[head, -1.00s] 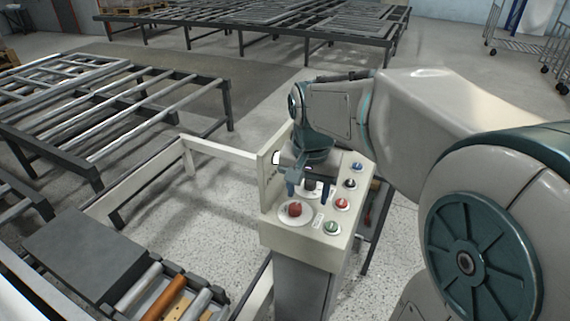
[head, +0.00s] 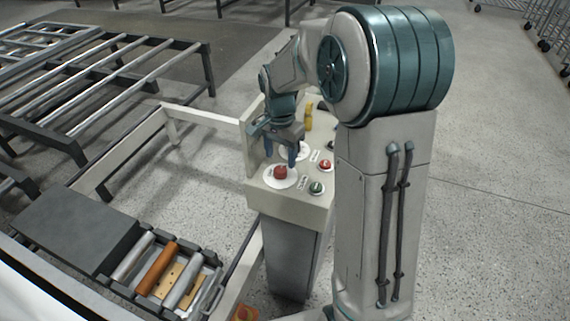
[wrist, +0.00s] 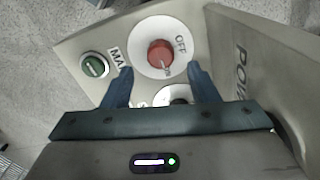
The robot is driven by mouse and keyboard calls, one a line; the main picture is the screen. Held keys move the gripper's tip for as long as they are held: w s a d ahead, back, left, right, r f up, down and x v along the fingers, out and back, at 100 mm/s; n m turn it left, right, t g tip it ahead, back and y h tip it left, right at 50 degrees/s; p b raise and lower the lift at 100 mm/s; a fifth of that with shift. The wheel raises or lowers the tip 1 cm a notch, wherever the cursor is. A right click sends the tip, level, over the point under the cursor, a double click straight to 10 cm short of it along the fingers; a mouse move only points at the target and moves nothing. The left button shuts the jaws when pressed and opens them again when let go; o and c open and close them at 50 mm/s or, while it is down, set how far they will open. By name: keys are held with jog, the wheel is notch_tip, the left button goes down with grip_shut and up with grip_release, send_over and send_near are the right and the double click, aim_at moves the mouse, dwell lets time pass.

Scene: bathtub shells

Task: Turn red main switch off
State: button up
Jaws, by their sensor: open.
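The red main switch (head: 280,172) is a round knob on a white disc at the front of the beige control panel (head: 289,202). In the wrist view the red knob (wrist: 159,53) shows from above, with "OFF" printed on the disc at its upper right and a pale mark on its lower right. My gripper (head: 280,156) is open above the panel, just behind the knob in the head view. In the wrist view my gripper's (wrist: 159,70) fingertips lie on either side of the knob's lower edge, apart from it. Their height above it is unclear.
A green button (wrist: 95,66) is left of the left finger in the wrist view. A smaller red button (head: 325,165) and a yellow handle (head: 308,116) are also on the panel. A raised side wall (wrist: 262,60) stands close to the right finger. A roller conveyor (head: 160,270) lies left.

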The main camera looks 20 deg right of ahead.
aim_at(282, 169)
jog(key=shift+f, duration=2.4)
jog(key=c, duration=1)
jog(key=shift+d, duration=0.2)
jog(key=shift+f, duration=0.1)
